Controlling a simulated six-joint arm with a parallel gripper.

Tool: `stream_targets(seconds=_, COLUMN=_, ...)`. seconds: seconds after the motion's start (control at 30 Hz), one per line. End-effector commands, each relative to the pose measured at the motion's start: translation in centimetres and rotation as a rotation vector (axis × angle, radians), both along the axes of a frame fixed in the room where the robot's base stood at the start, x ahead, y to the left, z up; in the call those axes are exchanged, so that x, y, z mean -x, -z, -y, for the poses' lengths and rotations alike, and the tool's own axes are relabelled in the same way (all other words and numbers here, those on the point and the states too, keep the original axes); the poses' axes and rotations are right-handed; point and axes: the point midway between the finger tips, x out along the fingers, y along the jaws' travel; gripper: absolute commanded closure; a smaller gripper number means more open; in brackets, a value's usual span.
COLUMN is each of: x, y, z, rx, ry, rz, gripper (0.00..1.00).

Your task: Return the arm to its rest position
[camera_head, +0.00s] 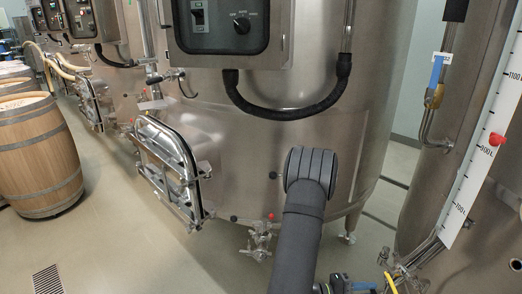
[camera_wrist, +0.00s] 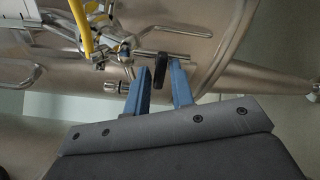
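My gripper (camera_wrist: 160,70) shows in the wrist view as two blue fingers with a clear gap between them. It is open. A black valve handle (camera_wrist: 161,72) stands in line with the gap at the fingertips; I cannot tell whether it is between the fingers or just beyond them. No finger is seen pressing on it. In the head view my dark arm reaches up from the bottom edge in front of the large steel vat (camera_head: 290,130). A bit of blue at the bottom edge of the head view may be a finger; the rest of the gripper is hidden or out of frame.
Pipes and a yellow hose (camera_wrist: 82,28) lie close beyond the fingers. A second vat (camera_head: 475,240) with a level scale (camera_head: 487,145) stands at the right. An oval hatch (camera_head: 168,165) juts from the large vat. A barrel (camera_head: 38,155) stands left; floor between is clear.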

Motion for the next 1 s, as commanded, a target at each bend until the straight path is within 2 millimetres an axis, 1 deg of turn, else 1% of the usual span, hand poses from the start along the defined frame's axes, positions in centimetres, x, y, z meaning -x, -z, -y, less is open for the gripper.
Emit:
stream_targets(seconds=0.2, x=0.00, y=0.01, z=-0.01, rx=0.008, ry=0.000, rz=-0.156, gripper=0.78)
stream_targets(seconds=0.4, x=0.00, y=0.01, z=-0.01, rx=0.013, ry=0.000, rz=-0.243, gripper=0.78)
stream_targets(seconds=0.87, x=-0.01, y=0.00, z=-0.05, rx=0.014, ry=0.000, rz=-0.267, gripper=0.78)
stream_targets(seconds=1.0, x=-0.14, y=0.02, z=-0.77, rx=0.012, ry=-0.003, rz=-0.232, gripper=0.78)
